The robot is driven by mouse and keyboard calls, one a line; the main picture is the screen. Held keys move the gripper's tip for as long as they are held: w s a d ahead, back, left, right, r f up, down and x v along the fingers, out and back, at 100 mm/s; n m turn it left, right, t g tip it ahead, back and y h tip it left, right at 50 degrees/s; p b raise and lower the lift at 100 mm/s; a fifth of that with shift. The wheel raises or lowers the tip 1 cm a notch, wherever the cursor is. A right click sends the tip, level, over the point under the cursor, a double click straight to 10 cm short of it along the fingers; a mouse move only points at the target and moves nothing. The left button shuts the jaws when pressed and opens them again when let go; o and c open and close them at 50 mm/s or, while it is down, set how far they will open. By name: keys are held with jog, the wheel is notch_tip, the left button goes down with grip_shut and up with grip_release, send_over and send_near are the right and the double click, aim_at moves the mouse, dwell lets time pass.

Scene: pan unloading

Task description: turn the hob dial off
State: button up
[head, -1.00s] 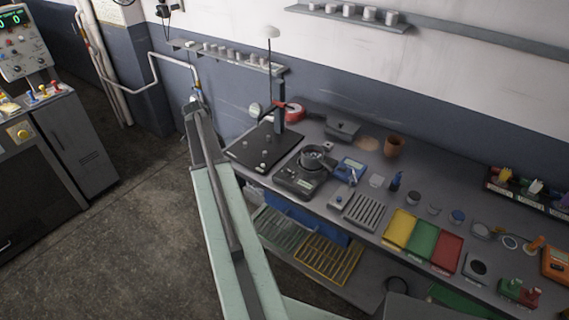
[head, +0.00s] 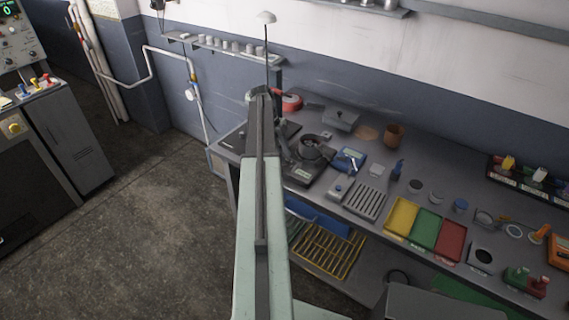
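The hob (head: 302,172) is a dark, low appliance on the workbench, just right of my arm. A dark round pan (head: 314,150) sits on top of it. The hob's dial is too small to make out, so its setting does not show. My long pale arm reaches up the middle of the head view and ends above the bench's left part, left of the hob. My gripper cannot be made out clearly there; the arm link covers that area, and whether it is open or shut does not show.
A blue device (head: 350,160), a slatted grey rack (head: 365,202) and yellow, green and red trays (head: 401,216) stand right of the hob. A brown pot (head: 394,136) is behind. A thin upright lamp (head: 266,18) rises beyond my arm. The floor at left is clear.

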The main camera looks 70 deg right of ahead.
jog(key=shift+s+a+f, duration=0.1)
jog(key=shift+s+f, duration=0.1)
jog(key=shift+f, duration=0.45)
jog(key=shift+r, duration=0.15)
jog(key=shift+c, duration=0.3)
grip_shut()
